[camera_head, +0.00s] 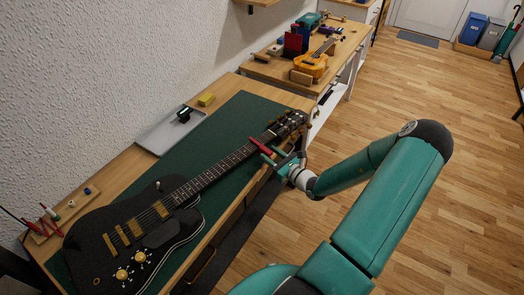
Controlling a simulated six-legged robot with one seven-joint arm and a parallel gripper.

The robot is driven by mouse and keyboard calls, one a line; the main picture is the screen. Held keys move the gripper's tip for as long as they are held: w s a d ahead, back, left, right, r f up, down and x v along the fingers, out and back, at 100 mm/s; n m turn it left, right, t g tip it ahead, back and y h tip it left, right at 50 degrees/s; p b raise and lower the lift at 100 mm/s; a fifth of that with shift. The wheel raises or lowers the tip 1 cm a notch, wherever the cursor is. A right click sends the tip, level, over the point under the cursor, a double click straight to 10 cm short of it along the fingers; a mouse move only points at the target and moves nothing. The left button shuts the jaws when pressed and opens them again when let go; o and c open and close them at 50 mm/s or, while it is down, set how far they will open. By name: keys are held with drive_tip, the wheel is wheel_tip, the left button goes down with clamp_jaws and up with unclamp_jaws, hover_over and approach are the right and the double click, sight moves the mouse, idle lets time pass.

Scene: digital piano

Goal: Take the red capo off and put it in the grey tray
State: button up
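A black electric guitar (190,190) lies on a dark green mat, its neck pointing to the upper right. The red capo (260,145) is on the upper part of the neck, near the headstock. My gripper (274,156) reaches in from the right, its fingers right beside the capo's near end. At this size I cannot tell whether the fingers are apart or closed on the capo. The grey tray (155,139) lies flat against the wall, left of the neck. A small dark device with a green display (184,114) is in or at the tray's far part.
Small items and a wooden holder (47,227) are at the left end of the bench. A ukulele (313,64) lies on a farther bench. Bare mat (213,136) lies between the neck and the tray.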

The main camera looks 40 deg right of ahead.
clamp_jaws()
drive_tip(key=shift+s+d, duration=0.15)
drive_tip(key=shift+s, duration=1.15)
drive_tip(key=shift+s+d, duration=0.1)
drive_tip(key=shift+s, duration=1.15)
drive_tip(key=s, duration=0.7)
drive_tip(key=shift+d, duration=0.4)
idle(1.3)
drive_tip(key=shift+s+d, duration=0.2)
drive_tip(key=shift+s, duration=2.35)
